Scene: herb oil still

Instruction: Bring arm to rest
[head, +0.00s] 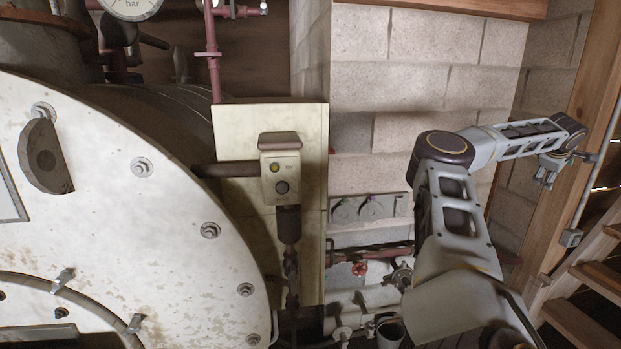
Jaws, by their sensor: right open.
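My right arm (452,200) rises from the lower right, bends at a dark elbow joint and reaches right along the block wall. My right gripper (545,181) is at the far end, small in view, pointing down beside the wooden post. Its jaws are open and I see nothing between them. It looks apart from the post, though the distance is hard to judge. My left gripper and left arm are not in view.
A large pale boiler front (110,230) fills the left. A cream panel with a switch box (281,175) stands beside it. A red valve (359,268) and pipes sit low in the middle. A wooden post (592,75) and wooden stairs (585,325) bound the right.

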